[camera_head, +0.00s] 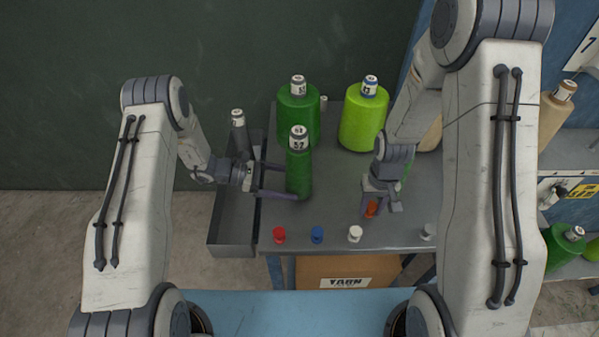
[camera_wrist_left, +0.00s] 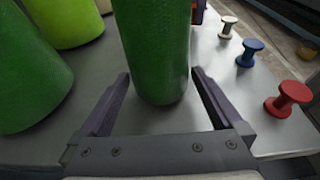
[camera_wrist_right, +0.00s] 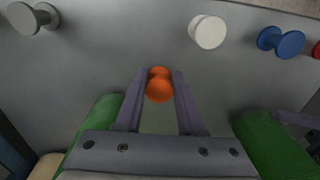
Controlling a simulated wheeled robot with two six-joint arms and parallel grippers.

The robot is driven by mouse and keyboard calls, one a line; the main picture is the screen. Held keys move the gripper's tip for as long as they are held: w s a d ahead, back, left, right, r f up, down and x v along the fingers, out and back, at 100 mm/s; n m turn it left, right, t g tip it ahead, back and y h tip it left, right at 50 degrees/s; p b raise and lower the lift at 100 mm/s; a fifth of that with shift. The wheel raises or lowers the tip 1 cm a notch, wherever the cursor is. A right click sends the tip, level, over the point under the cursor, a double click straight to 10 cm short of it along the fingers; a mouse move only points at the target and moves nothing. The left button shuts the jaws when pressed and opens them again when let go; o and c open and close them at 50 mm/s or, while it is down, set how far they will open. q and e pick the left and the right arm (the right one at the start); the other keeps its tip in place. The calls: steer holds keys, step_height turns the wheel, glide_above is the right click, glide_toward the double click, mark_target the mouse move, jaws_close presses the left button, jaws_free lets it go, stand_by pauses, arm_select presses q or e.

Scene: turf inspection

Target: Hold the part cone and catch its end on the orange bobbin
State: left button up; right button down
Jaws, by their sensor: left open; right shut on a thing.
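The part cone, a narrow dark green cone (camera_head: 299,172) with a white top marked 52, stands upright on the grey table. My left gripper (camera_head: 284,180) is open with a finger on either side of it; in the left wrist view the cone (camera_wrist_left: 157,50) rises between the fingers with gaps showing. My right gripper (camera_head: 378,201) is shut on the orange bobbin (camera_head: 371,209), low over the table near the front. The orange bobbin (camera_wrist_right: 159,86) sits between its fingertips in the right wrist view. I cannot make out a loose yarn end.
Red (camera_head: 279,235), blue (camera_head: 317,234) and white (camera_head: 355,233) bobbins line the table's front edge, with a grey-white one (camera_head: 428,232) further right. A wide dark green cone (camera_head: 298,112) and a lime cone (camera_head: 363,118) stand behind. A grey tray (camera_head: 231,240) adjoins the left side.

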arm_select(q)
steer(key=shift+x, duration=1.1)
arm_select(e)
steer(key=shift+f, duration=0.3)
arm_select(q)
steer(key=c, duration=0.6)
arm_select(e)
steer(key=a+r+n, duration=0.1)
steer(key=w+a+r+n, duration=0.1)
steer(key=r+n, duration=0.1)
steer(key=w+a+r+n, duration=0.1)
steer(key=shift+w+a+r+n, duration=0.1)
steer(key=shift+a+r+n, duration=0.15)
steer(key=shift+a+n, duration=0.1)
steer(key=a+r+n, duration=0.5)
steer(key=r+n, duration=0.1)
steer(key=r, duration=0.1)
steer(key=shift+w+a+n, duration=0.15)
steer(key=shift+w+n, duration=0.15)
steer(key=shift+n, duration=0.05)
